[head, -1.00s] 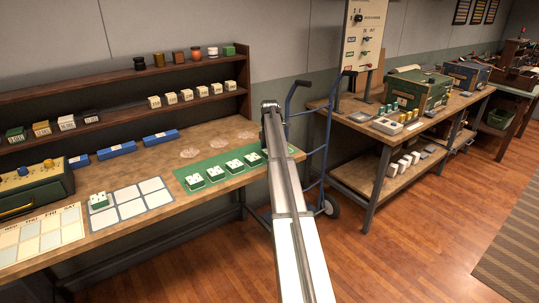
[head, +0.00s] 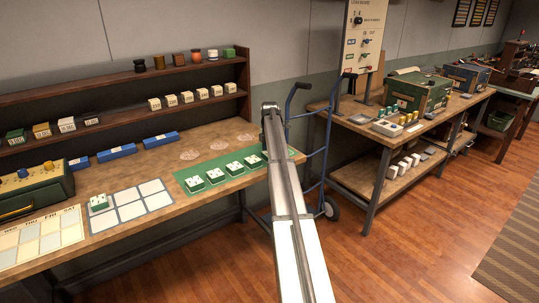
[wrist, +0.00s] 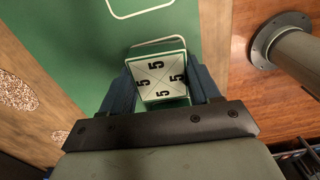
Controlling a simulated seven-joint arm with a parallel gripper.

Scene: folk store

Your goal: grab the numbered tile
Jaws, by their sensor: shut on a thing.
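The numbered tile (wrist: 163,78) shows in the wrist view. It has a white top with black 5s along its sides, crossed thin lines and a green lower part. My gripper (wrist: 161,88) is shut on it, with a blue finger at each side. An outlined slot on the green mat (wrist: 70,50) lies just beyond the tile. I cannot tell if the tile touches the mat. In the head view, my arm hides the gripper and this tile at the right end of the mat (head: 213,163).
Several similar tiles (head: 215,176) stand in a row on the mat, left of my arm. Another tile (head: 98,202) stands on a gridded sheet (head: 131,210). Blue trays (head: 161,139) and a shelf (head: 120,90) are behind. A blue hand truck (head: 319,155) stands right of the bench.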

